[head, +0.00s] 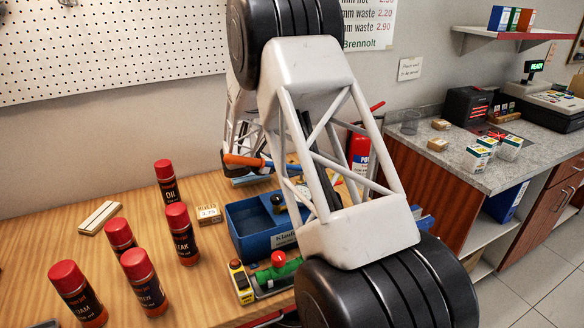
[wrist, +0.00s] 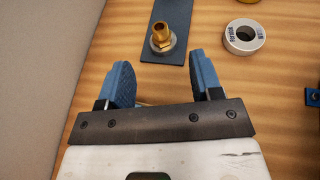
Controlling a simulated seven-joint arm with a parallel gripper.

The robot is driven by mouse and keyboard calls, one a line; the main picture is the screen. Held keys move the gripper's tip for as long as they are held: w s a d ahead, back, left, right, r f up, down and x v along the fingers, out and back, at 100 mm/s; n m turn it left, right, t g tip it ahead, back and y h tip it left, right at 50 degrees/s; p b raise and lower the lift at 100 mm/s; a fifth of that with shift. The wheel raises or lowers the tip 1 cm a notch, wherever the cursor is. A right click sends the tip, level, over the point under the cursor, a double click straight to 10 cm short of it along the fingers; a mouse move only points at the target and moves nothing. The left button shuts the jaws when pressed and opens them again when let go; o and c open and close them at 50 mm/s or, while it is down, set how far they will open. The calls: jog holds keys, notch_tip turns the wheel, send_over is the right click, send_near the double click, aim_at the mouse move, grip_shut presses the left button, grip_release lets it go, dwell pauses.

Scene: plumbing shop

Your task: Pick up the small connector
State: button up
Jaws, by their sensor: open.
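In the wrist view, a small brass connector (wrist: 161,34) stands upright with a grey, nut-like base on a dark blue strip (wrist: 172,10). I take this brass piece to be the small connector. My gripper (wrist: 165,75) is open, its two blue fingers spread wide with nothing between them. The connector is just beyond the fingertips, roughly centred between them and apart from both. In the head view I cannot make out the connector; my arm covers much of the bench there.
A white tape roll (wrist: 244,37) lies right of the connector. In the head view, several red-capped cans (head: 180,233) stand at the bench's left, near a blue tray (head: 246,228). A yellow level (head: 241,282) and a green-and-red fitting (head: 279,268) lie in front.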

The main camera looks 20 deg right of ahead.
jog(key=shift+d, duration=0.1)
jog(key=shift+x, duration=1.25)
jog(key=shift+d, duration=0.1)
jog(key=shift+x, duration=2.5)
jog(key=shift+w, duration=0.1)
jog(key=shift+r, duration=0.1)
jog(key=shift+c, duration=0.2)
jog(key=c, duration=1)
